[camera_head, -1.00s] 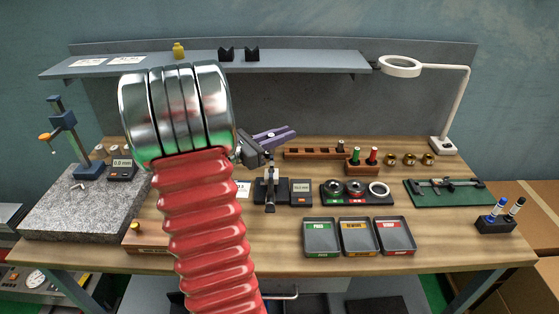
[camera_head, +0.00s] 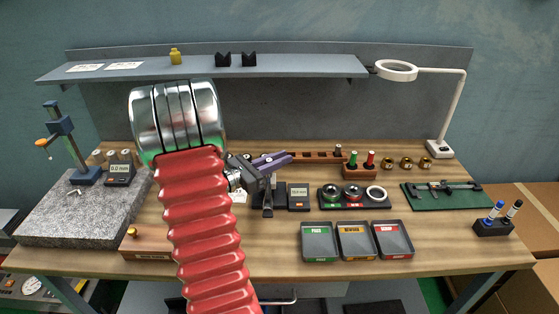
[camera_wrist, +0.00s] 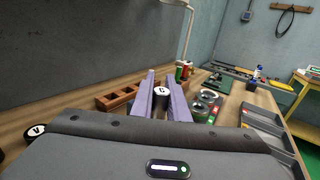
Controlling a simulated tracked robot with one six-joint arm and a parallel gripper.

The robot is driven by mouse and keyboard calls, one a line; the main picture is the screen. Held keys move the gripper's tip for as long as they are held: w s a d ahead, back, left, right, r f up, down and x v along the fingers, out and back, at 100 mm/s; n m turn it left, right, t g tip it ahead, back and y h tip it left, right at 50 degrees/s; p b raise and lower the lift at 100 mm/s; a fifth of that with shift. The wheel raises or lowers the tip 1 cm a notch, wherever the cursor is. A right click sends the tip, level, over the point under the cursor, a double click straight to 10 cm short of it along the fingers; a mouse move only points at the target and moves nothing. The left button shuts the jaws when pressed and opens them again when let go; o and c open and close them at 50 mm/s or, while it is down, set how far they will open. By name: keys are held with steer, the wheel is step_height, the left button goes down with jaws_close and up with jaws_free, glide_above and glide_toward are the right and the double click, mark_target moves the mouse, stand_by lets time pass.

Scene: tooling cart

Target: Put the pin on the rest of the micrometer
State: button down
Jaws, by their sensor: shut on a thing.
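My gripper (camera_head: 284,157) has purple fingers and is above and just behind the micrometer in the head view. In the wrist view the fingers (camera_wrist: 161,97) close on a pin with a white, lettered end (camera_wrist: 161,91). The pin cannot be made out in the head view. The micrometer (camera_head: 268,202) stands on the bench with a digital display (camera_head: 298,195) at its right. My gripper covers its upper part, so its rest cannot be made out.
A brown wooden rack (camera_head: 318,156) lies behind the fingers. Ring gauges sit on a black base (camera_head: 352,207) to the right. Three sorting trays (camera_head: 320,257) stand in front. A granite plate (camera_head: 75,225) is at the left, and a magnifier lamp (camera_head: 442,148) at the back right.

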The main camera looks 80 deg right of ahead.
steer(key=shift+f, duration=0.1)
steer(key=c, duration=1.7)
jaws_free()
steer(key=v, duration=1.2)
